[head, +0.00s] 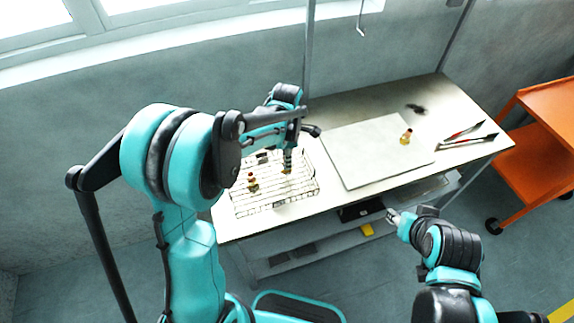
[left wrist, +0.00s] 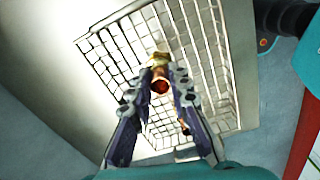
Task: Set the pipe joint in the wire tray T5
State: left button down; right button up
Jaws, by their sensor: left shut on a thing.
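The wire tray (head: 302,191) stands on the left part of the workbench; its grid also fills much of the left wrist view (left wrist: 102,62). My left gripper (head: 287,163) points down over the tray and is shut on a brass and copper-coloured pipe joint (left wrist: 160,86), which sits between the fingertips. In the head view the held joint (head: 286,170) is small and partly hidden by the fingers; I cannot tell whether it touches the tray floor. My right gripper (head: 394,215) is off the bench's front edge, too small to judge its fingers.
Another fitting (head: 406,137) is on a pale board (head: 370,155). Tongs-like tools (head: 465,136) lie at the bench's right end. An orange cart (head: 545,125) stands to the right.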

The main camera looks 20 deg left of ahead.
pick_arm(q)
jog(key=shift+f+b, duration=0.3)
jog(key=shift+f, duration=1.25)
jog(key=c, duration=1.8)
grip_release()
jog(key=shift+f, duration=0.15)
jog(key=shift+c, duration=0.2)
jog(key=o, duration=0.4)
